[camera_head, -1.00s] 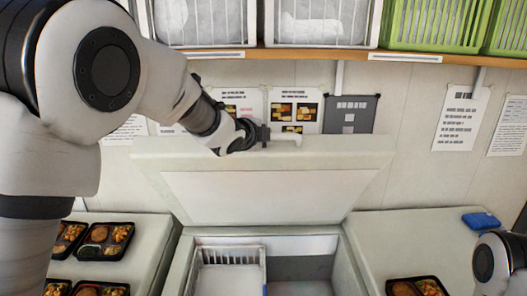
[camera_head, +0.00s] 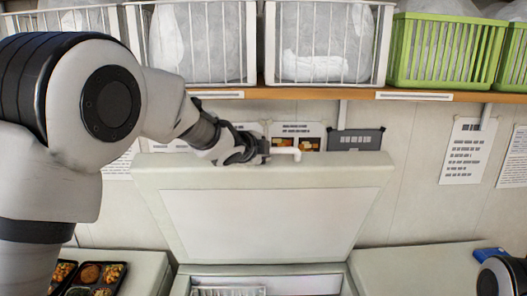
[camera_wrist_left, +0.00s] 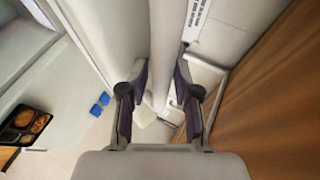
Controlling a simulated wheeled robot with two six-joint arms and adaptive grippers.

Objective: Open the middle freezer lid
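The middle freezer lid (camera_head: 262,222) is raised and stands close to upright, its inner panel facing me. Its white handle (camera_head: 287,152) is at the top edge. My left gripper (camera_head: 262,146) is at this handle.
A wooden shelf (camera_head: 300,97) with white wire baskets (camera_head: 205,42) and green baskets (camera_head: 446,50) runs above the lid. Bento trays (camera_head: 92,277) lie on the closed left freezer. A blue item (camera_head: 490,254) lies on the right freezer. Papers hang on the wall.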

